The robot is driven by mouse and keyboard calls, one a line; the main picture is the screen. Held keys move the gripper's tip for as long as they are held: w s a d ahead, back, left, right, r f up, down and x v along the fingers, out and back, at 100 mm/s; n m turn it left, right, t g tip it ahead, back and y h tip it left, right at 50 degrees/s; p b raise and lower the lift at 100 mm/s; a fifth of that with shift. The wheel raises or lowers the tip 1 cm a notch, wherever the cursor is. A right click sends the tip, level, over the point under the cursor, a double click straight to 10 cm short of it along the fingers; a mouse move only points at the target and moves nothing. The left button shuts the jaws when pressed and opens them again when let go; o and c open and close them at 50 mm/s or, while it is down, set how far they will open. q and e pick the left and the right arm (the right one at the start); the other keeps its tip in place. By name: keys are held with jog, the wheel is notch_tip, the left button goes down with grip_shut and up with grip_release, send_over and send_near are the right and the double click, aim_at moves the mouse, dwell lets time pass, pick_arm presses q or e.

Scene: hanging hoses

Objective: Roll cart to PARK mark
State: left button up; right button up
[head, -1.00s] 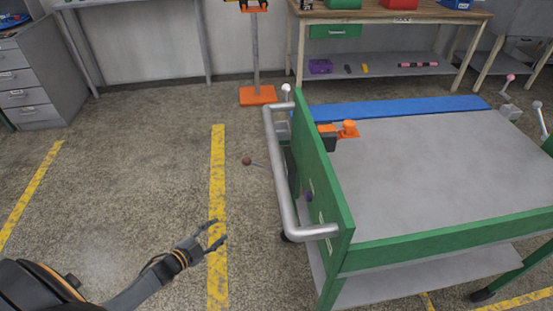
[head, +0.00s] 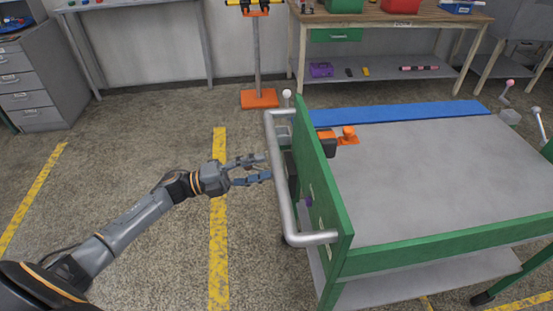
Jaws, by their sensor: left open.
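The cart (head: 430,180) has a grey top, green side boards and a lower shelf, and stands at the right in the head view. Its silver push handle (head: 283,195) sticks out from the green end board on the left side. My left gripper (head: 268,168) is open, its fingertips close to the middle of the handle's left side. I cannot tell whether they touch it. No PARK lettering can be made out. My right gripper is not in view.
Yellow floor lines (head: 219,250) run left of the cart. An orange-based stand (head: 259,98) is behind. A wooden workbench (head: 390,18) stands at the back, and a grey drawer cabinet (head: 35,85) at the far left. The floor between cabinet and cart is free.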

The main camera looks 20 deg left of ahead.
aim_at(276, 164)
pick_arm(q)
jog(key=p+x, duration=0.1)
jog(key=x, duration=0.4)
jog(key=shift+a, duration=0.1)
jog(key=shift+f, duration=0.1)
grip_shut()
